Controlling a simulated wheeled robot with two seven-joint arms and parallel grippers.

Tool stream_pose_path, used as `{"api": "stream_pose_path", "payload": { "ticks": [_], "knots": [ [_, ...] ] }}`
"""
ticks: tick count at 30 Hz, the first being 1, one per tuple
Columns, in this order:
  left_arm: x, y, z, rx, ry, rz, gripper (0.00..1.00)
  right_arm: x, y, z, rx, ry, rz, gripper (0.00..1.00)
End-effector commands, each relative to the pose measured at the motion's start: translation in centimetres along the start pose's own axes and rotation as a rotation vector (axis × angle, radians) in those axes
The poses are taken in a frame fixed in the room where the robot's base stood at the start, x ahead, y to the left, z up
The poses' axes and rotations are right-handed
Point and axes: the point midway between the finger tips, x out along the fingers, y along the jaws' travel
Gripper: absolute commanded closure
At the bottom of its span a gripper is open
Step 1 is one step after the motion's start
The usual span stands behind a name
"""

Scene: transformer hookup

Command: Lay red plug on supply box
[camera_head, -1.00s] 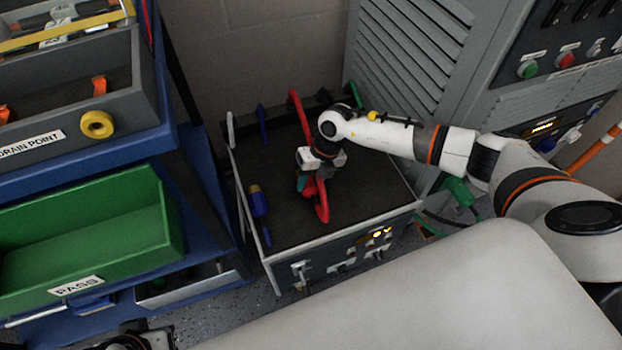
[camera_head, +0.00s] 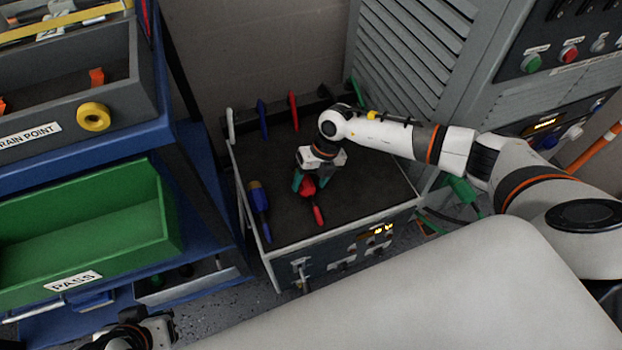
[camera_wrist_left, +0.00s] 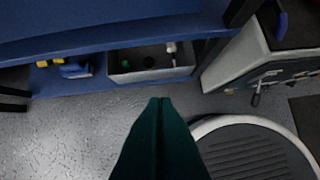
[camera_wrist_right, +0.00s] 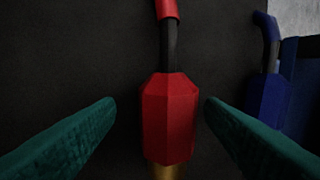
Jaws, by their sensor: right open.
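The red plug (camera_wrist_right: 168,118) lies on the dark top of the supply box (camera_head: 365,190). It also shows in the head view (camera_head: 307,187), partly covered by my right gripper (camera_head: 310,182). In the right wrist view my right gripper (camera_wrist_right: 160,106) is open. Its teal fingers stand on either side of the plug, with a gap on both sides. A brass tip shows at the plug's lower end and a dark neck leads to a red cable end at its upper end. My left gripper (camera_wrist_left: 160,105) is shut and empty above the floor, away from the box.
A blue plug (camera_head: 258,205) lies on the box's left side, beside the red one. Blue and red upright pieces stand along the box's back edge. A blue cart with a green PASS bin (camera_head: 90,225) is at left, and a grey cabinet (camera_head: 410,60) stands behind right.

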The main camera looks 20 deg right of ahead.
Motion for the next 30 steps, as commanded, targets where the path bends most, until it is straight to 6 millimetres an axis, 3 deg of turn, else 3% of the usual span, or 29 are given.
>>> {"api": "stream_pose_path", "payload": {
  "ticks": [5, 11, 21, 30],
  "knots": [
    [-0.2, 0.0, -0.2, 0.000, 0.015, 0.000, 1.00, -0.6, 0.1, 0.0, 0.001, 0.001, 0.001, 0.37],
    [-1.4, 0.3, -2.9, -0.006, 0.164, 0.006, 1.00, -4.0, 0.0, 0.0, 0.001, 0.003, 0.001, 0.37],
    [-2.5, 0.4, -2.1, -0.005, 0.154, 0.006, 1.00, -10.5, 0.0, -0.1, 0.001, 0.002, 0.000, 0.37],
    [-2.5, 0.4, -2.0, -0.005, 0.154, 0.006, 1.00, -12.0, 0.0, 0.0, 0.000, -0.001, 0.000, 0.37]
  ]
}}
